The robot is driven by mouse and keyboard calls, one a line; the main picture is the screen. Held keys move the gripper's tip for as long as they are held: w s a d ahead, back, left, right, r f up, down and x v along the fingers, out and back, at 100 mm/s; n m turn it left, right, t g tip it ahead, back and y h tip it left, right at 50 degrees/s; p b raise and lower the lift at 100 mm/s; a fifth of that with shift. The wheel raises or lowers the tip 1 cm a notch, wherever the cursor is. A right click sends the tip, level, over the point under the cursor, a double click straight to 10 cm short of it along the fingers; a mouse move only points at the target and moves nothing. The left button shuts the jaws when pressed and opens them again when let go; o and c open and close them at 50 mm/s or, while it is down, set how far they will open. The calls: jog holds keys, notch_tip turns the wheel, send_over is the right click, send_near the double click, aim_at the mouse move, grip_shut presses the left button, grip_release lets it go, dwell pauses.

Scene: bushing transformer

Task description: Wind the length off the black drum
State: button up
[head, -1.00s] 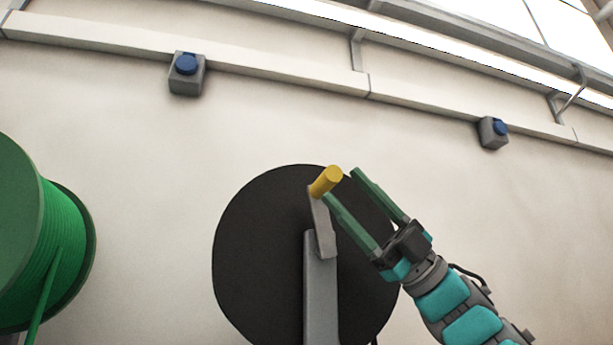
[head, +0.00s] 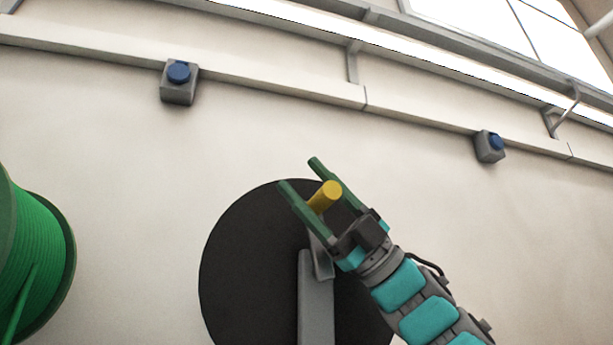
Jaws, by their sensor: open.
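The black drum (head: 245,265) stands upright in front of the wall, its lower part cut off by the frame. A grey crank arm (head: 322,262) on its face carries a yellow handle (head: 326,195) near the drum's upper edge. A grey upright (head: 316,300) stands in front of the drum. My gripper (head: 298,173) is open, with its green fingers on either side of the yellow handle. I cannot tell whether either finger touches it. The gripper hides part of the crank arm. No cable shows on the black drum.
A green drum (head: 38,265) wound with green line stands at the left edge. The wall between is clear.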

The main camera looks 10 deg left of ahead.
jog(key=shift+s+a+r, duration=0.15)
jog(key=shift+a+r, duration=0.05)
grip_shut()
dwell(0.4)
dwell(1.0)
